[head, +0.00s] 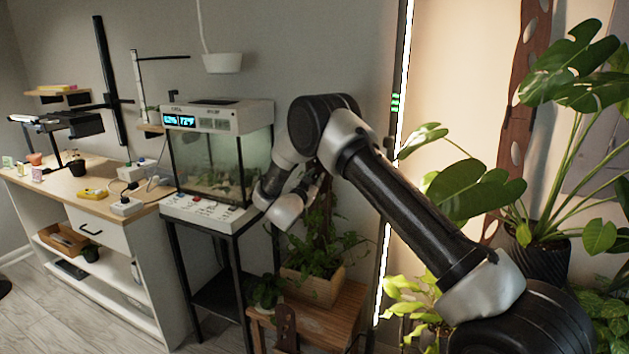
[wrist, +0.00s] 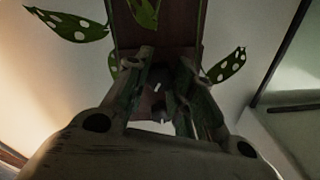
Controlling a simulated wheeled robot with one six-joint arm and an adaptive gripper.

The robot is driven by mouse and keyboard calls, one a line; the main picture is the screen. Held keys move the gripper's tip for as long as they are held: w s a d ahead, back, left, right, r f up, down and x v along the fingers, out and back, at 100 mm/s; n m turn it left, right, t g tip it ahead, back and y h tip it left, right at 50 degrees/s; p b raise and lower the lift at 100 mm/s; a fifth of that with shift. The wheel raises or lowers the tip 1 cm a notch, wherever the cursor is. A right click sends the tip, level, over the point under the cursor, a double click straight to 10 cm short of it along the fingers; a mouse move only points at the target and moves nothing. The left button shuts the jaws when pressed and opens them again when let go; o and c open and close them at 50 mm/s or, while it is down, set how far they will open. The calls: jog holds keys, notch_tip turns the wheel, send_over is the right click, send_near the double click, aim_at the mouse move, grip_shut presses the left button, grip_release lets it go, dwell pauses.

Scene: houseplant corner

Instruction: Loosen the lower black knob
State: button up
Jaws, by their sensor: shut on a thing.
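My gripper (wrist: 165,75) points at a dark brown upright board (wrist: 150,35) in the wrist view. Its two fingers are closed in on a small dark thing with a short white mark (wrist: 157,87), which looks like a black knob. Its outline is mostly lost in shadow between the fingers. I cannot tell from this view whether another knob sits above it. In the head view my gripper (head: 312,184) is at the climbing plant (head: 325,235), in front of its dark upright support. The knob is hidden there by the gripper and leaves.
White-spotted leaves (wrist: 228,65) hang close on both sides of the fingers. The plant's wooden planter (head: 315,287) stands on a low wooden stand (head: 330,320). A lit terrarium (head: 215,160) is close on the left. A large-leaved plant (head: 545,210) stands at the right.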

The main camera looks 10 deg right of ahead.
jog(key=n, duration=0.5)
jog(key=shift+y, duration=0.4)
jog(key=shift+f+n, duration=0.1)
jog(key=shift+n, duration=0.4)
jog(key=o, duration=1)
jog(key=shift+o, duration=0.2)
jog(key=shift+s, duration=0.1)
jog(key=v, duration=1.2)
